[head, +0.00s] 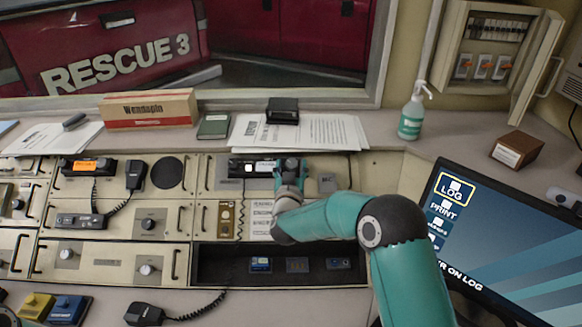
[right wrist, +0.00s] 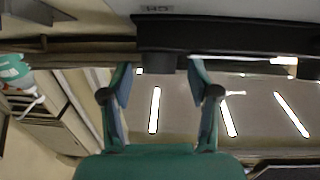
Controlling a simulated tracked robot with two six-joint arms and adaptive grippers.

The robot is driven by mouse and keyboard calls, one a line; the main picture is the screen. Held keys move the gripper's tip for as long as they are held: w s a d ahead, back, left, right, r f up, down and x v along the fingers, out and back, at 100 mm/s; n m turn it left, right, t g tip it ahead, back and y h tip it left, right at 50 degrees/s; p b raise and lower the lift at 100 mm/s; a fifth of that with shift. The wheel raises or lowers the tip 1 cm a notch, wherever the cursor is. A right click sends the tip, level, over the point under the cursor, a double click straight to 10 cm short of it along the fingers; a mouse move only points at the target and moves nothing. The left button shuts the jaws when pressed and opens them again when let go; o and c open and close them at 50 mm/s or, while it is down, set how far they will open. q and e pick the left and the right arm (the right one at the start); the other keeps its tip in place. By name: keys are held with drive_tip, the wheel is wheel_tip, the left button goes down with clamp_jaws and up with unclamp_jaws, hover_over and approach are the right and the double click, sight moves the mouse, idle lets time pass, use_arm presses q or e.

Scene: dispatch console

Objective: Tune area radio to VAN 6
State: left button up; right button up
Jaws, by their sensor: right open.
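A black radio unit (head: 236,168) with a lit white display sits in the upper console panel in the head view. I cannot read its channel text or tell if it is the area radio. My right gripper (head: 288,164) is at its right end and hides part of it. Another radio (head: 84,167) with an orange display is farther left.
A monitor (head: 500,245) stands at the right. Papers (head: 325,132), a cardboard box (head: 150,109) and a sanitizer bottle (head: 411,118) are on the ledge behind the console. A hand microphone (head: 135,174) hangs on the panel. An open dark bay (head: 220,264) lies below my right arm.

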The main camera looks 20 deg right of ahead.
drive_tip(key=c, duration=1.2)
drive_tip(key=shift+o, duration=0.2)
drive_tip(key=shift+d+f+n+y+b, duration=0.1)
drive_tip(key=shift+n+y+b, duration=0.4)
drive_tip(key=shift+b, duration=0.25)
drive_tip(key=n+y+b, duration=0.1)
drive_tip(key=n+b, duration=0.1)
drive_tip(key=n+y+b, duration=0.1)
drive_tip(key=y+b, duration=0.1)
drive_tip(key=n+y+b, duration=0.2)
drive_tip(key=b, duration=0.1)
drive_tip(key=shift+s+d+f+n+t, duration=0.1)
drive_tip(key=shift+d+f+n+t, duration=0.05)
drive_tip(key=shift+d+n+t, duration=0.2)
drive_tip(key=shift+r+n+y+b, duration=0.25)
drive_tip(key=shift+n+y+b, duration=1.3)
drive_tip(key=shift+y, duration=0.05)
drive_tip(key=shift+g, duration=0.45)
drive_tip(key=o, duration=1.2)
drive_tip(key=shift+c, duration=0.2)
drive_tip(key=shift+s, duration=0.1)
